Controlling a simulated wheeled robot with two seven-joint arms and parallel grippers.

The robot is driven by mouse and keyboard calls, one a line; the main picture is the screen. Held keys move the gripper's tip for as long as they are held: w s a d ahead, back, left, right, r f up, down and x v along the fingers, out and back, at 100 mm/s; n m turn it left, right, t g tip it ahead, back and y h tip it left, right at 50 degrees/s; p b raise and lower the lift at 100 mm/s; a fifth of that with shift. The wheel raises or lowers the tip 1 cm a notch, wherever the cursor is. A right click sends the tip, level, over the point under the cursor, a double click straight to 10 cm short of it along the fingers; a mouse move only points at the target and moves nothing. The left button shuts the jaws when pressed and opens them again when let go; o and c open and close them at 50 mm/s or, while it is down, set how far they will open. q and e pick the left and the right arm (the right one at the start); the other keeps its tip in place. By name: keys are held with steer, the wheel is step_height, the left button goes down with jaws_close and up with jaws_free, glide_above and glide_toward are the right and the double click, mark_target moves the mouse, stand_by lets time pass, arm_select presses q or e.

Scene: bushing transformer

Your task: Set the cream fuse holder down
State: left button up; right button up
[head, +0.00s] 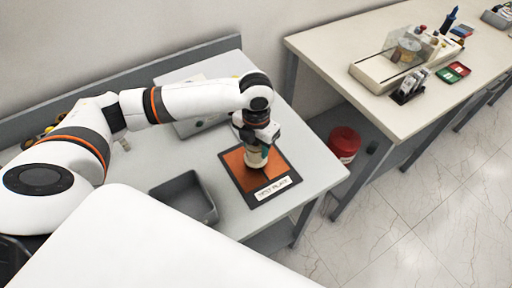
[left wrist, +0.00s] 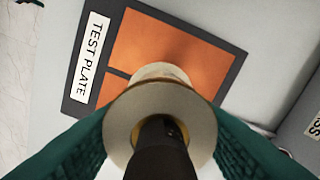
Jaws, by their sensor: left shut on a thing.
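The cream fuse holder (head: 256,159) is held upright in my left gripper (head: 257,152), over the orange test plate. In the left wrist view the fuse holder (left wrist: 160,104) shows its round cream rim with a dark rod at its centre, between the two green finger pads. The test plate (head: 279,174) is an orange panel with a dark border and a white label at its front; it also shows in the left wrist view (left wrist: 180,45). Whether the holder's base touches the plate is hard to tell. My right gripper is not in view.
A grey open bin (head: 184,200) stands left of the plate on the grey table. Behind my left arm lies a light grey case or panel (head: 195,125). A second table (head: 345,48) at the right carries devices, with a red container (head: 344,144) below it.

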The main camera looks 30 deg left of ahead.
arm_select(q)
steer(key=shift+f, duration=1.1)
steer(key=o, duration=1.1)
steer(key=shift+f, duration=0.1)
step_height(320, 180, up, 12)
steer(key=shift+r+b, duration=0.15)
steer(key=shift+b, duration=0.9)
